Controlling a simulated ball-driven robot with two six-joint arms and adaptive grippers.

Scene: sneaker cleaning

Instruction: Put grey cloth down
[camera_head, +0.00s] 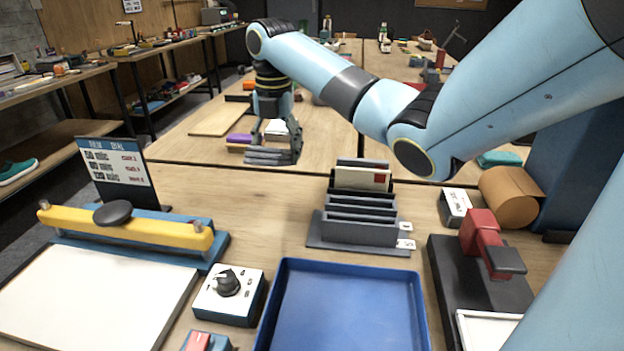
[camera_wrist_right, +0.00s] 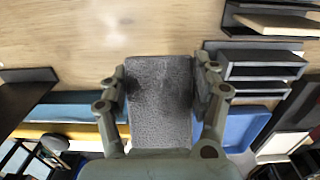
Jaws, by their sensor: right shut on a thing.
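The grey cloth (camera_head: 266,156) looks like a folded, layered pad. My right gripper (camera_head: 277,143) is shut on it, near the back edge of the near wooden table in the head view. I cannot tell how far the cloth is above the table. My left gripper is not in view.
A grey slotted rack (camera_head: 360,232) stands right of the cloth, with a blue tray (camera_head: 345,310) in front. A sign (camera_head: 118,165) and a yellow-barred board (camera_head: 130,224) are at left. A red-handled device (camera_head: 485,240) is at right. Bare table lies between sign and rack.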

